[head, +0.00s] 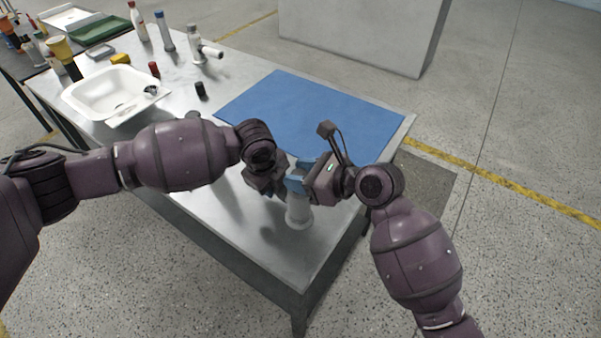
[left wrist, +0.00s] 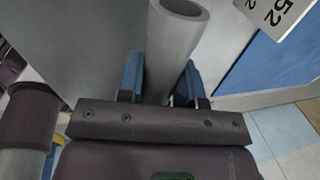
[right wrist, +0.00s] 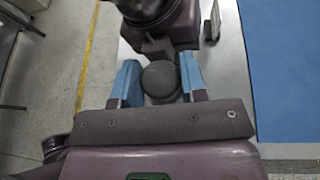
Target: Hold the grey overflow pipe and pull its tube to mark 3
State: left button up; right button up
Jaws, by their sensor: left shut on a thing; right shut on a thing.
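The grey overflow pipe (head: 298,213) stands near the front corner of the workbench, its upper part hidden by my grippers. My left gripper (head: 268,188) is shut on it from the left. In the left wrist view the pale grey pipe (left wrist: 172,50), with an open round end, lies between the blue fingers (left wrist: 160,85). My right gripper (head: 298,182) is shut on its upper part, which I take for the tube. In the right wrist view a dark round end (right wrist: 160,80) sits between the blue fingers (right wrist: 158,86). I cannot read any marks on the tube.
A blue mat (head: 310,108) lies behind the grippers. A white basin (head: 112,92), a white tap-like fitting (head: 200,48), bottles and small caps stand farther left. A white card with "52" (left wrist: 278,14) shows in the left wrist view. The bench's front edge is close.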

grip_shut()
notch_tip(320, 180, up, 6)
jog(key=shift+r, duration=0.1)
jog(key=o, duration=1)
grip_release()
jog(key=v, duration=1.2)
